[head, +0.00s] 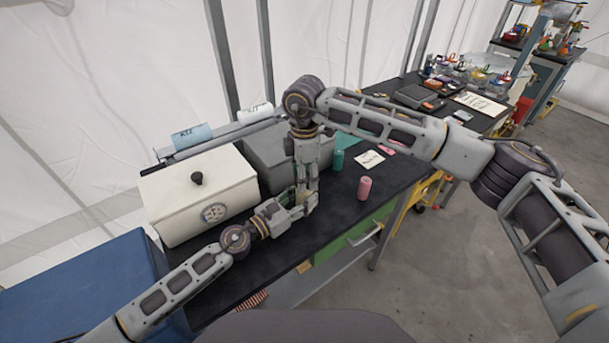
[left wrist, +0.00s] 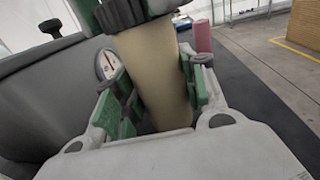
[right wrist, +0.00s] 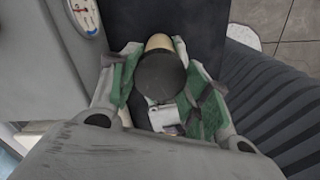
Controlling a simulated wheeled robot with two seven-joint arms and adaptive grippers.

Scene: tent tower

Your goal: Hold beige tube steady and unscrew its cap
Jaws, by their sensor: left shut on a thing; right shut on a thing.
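The beige tube (left wrist: 156,80) stands between the green-padded fingers of my left gripper (head: 303,205), which is shut on its body. The dark cap (left wrist: 122,12) sits on the tube's upper end. In the right wrist view the round cap (right wrist: 160,76) lies between the fingers of my right gripper (right wrist: 160,85), which comes down from above and is shut on it. A sliver of the beige tube (right wrist: 158,42) shows beyond the cap. In the head view both grippers meet over the black table (head: 335,215) and largely hide the tube. I cannot tell how far the cap is turned.
A white lidded box (head: 215,172) stands left of the grippers, with a grey box (head: 268,150) behind. The table's front edge is close.

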